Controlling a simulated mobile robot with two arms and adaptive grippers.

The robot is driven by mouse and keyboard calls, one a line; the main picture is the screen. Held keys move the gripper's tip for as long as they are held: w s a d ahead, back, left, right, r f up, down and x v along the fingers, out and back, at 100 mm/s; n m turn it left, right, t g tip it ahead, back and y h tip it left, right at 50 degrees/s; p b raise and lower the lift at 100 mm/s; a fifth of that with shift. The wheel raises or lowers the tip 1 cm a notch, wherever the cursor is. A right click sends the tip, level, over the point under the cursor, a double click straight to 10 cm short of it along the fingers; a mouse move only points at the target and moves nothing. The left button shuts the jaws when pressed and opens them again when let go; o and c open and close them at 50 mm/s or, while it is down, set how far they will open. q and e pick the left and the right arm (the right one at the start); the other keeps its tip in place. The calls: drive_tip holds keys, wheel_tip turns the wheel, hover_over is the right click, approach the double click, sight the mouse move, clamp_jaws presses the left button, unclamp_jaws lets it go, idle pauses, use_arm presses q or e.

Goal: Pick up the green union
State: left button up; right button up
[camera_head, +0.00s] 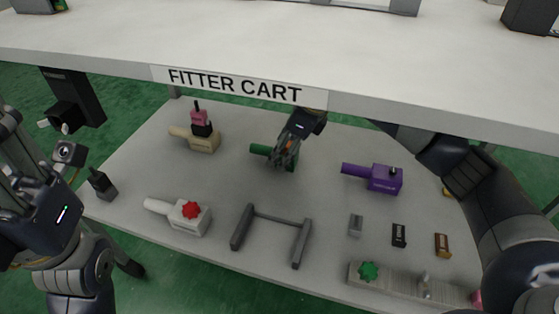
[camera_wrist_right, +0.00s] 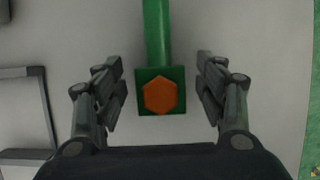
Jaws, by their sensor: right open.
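The green union (camera_wrist_right: 155,40) shows in the right wrist view as a green tube running up from a square green block with an orange hexagonal face. In the head view its green tube (camera_head: 259,149) sticks out left of my right gripper (camera_head: 285,160), which hides most of the block. My right gripper (camera_wrist_right: 160,88) is open, with one finger on each side of the block and a visible gap on both sides. My left gripper's dark body (camera_head: 50,215) is at the left edge of the head view, far from the union; its fingers are not clear.
Around the union on the lower shelf stand a beige fixture (camera_head: 205,142), a white one with a red knob (camera_head: 188,215) and a purple one (camera_head: 385,178). A grey frame (camera_head: 272,219) lies in front. The upper shelf edge labelled FITTER CART (camera_head: 235,87) overhangs behind.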

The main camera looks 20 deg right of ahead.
drive_tip(key=shift+w+a+f, duration=0.1)
drive_tip(key=shift+a+f, duration=0.05)
drive_tip(key=shift+f, duration=0.3)
drive_tip(key=c, duration=1.2)
drive_tip(key=shift+r, duration=0.1)
